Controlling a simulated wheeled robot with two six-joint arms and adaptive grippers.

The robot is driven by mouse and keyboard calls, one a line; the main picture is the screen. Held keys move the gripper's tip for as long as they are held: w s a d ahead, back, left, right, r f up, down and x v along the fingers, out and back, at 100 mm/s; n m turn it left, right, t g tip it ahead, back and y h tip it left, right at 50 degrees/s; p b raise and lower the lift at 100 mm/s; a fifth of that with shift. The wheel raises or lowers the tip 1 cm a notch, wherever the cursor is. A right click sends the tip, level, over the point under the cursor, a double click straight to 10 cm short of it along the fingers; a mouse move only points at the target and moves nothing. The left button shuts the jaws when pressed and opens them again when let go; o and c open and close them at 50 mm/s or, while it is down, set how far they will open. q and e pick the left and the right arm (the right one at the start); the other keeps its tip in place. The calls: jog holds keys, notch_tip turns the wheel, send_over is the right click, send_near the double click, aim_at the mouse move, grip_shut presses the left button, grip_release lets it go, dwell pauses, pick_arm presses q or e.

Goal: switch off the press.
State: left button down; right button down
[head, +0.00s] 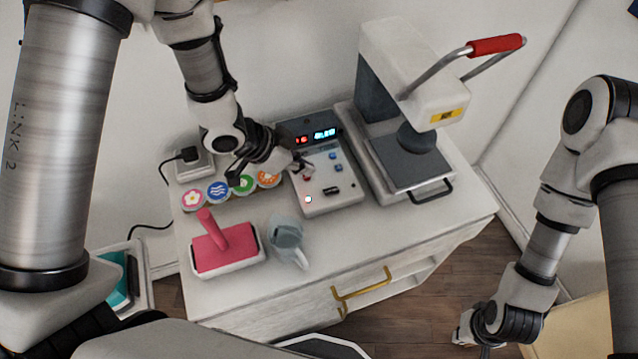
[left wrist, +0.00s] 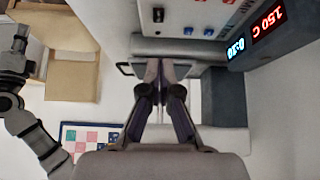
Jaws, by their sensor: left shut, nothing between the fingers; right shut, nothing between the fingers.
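The heat press (head: 378,75) stands at the back right of the cabinet, its red handle (head: 495,44) raised and its head apart from the dark lower plate. Beside it on the left is the control box (head: 318,205), with lit red and cyan displays (head: 314,136), blue buttons, a black rocker switch (head: 331,191) and a small bright light. In the left wrist view the display (left wrist: 265,24) reads 150 C, and the switch (left wrist: 158,15) shows near the top. My left gripper (head: 304,168) is shut and empty over the box's left side. My right gripper (head: 468,335) is shut and empty, low at the right, away from the cabinet.
Several round picture badges (head: 218,191) lie left of the box, near a socket block (head: 194,164) with a black plug. A pink-topped block with a handle (head: 224,250) and a grey-blue mug (head: 287,240) stand in front. The cabinet top's front right is clear.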

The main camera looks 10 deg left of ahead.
pick_arm(q)
send_over(326, 191)
jog(key=a, duration=0.1)
jog(key=f, duration=0.4)
jog(key=shift+s+f+p, duration=0.3)
jog(key=shift+s+p, duration=0.05)
jog(key=shift+p, duration=0.05)
jog(key=f, duration=0.4)
jog(key=shift+a+f+p, duration=0.15)
jog(key=shift+a+p, duration=0.1)
jog(key=shift+p, duration=0.05)
jog(key=shift+s+f, duration=0.1)
jog(key=f+b, duration=0.1)
jog(key=b, duration=0.1)
jog(key=f+t+h+b, duration=0.1)
jog(key=b, duration=0.1)
jog(key=shift+s+a+f, duration=0.1)
jog(key=shift+s+a, duration=0.1)
jog(key=shift+r+h+p, duration=0.3)
jog(key=shift+r+p, duration=0.15)
jog(key=shift+r, duration=0.05)
jog(key=shift+w+r, duration=0.1)
jog(key=shift+r, duration=0.05)
jog(key=shift+r+p, duration=0.7)
jog(key=shift+p, duration=0.05)
